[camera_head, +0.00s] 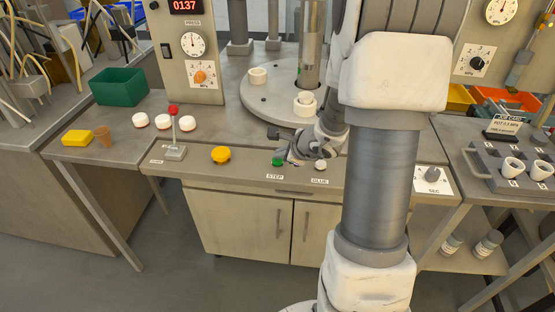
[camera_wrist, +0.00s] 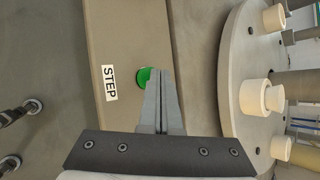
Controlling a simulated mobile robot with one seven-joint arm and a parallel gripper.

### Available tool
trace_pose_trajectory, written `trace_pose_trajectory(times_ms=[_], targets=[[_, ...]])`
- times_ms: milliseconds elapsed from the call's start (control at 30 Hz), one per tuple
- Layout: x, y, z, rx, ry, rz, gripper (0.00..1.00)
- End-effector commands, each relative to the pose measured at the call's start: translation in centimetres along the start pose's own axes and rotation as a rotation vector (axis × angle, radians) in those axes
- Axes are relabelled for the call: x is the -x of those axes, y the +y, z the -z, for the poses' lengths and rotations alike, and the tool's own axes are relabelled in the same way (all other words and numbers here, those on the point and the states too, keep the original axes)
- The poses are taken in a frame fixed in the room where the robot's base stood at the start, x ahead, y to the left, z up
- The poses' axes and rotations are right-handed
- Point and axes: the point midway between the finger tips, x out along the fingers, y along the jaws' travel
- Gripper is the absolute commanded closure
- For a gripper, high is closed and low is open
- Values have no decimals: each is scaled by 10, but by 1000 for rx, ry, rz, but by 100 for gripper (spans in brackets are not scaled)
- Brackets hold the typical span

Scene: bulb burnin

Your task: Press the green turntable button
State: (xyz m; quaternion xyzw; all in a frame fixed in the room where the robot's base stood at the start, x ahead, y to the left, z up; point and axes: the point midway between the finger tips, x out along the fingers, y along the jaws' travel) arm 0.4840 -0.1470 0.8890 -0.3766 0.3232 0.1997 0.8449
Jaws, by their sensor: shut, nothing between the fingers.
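The green button (camera_head: 277,161) sits on the bench's front strip, above a white STEP label (camera_head: 275,177). In the wrist view the green button (camera_wrist: 145,76) lies just ahead and left of my fingertips, partly covered by them. My gripper (camera_wrist: 158,72) is shut and empty, its fingers pointing down toward the bench beside the button. I cannot tell whether the fingertips touch it. In the head view my gripper (camera_head: 287,158) is small and close to the button's right side. The round grey turntable (camera_head: 262,107) stands behind, carrying white ring-shaped cups (camera_head: 304,103).
A white button (camera_head: 320,165) with a GLUE label lies to the right. A yellow dome button (camera_head: 221,154) and a red-topped lever (camera_head: 174,130) stand to the left. A SEC dial (camera_head: 432,176) is farther right, past my arm. The strip between yellow and green is clear.

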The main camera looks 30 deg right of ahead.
Motion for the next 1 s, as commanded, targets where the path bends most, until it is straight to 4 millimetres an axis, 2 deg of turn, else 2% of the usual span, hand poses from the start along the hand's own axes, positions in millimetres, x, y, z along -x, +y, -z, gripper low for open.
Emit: trace_pose_trajectory(times_ms=[733, 1000], targets=[[-3, 2, 2, 0, 1, -1, 100], [4, -3, -3, 1, 1, 0, 100]])
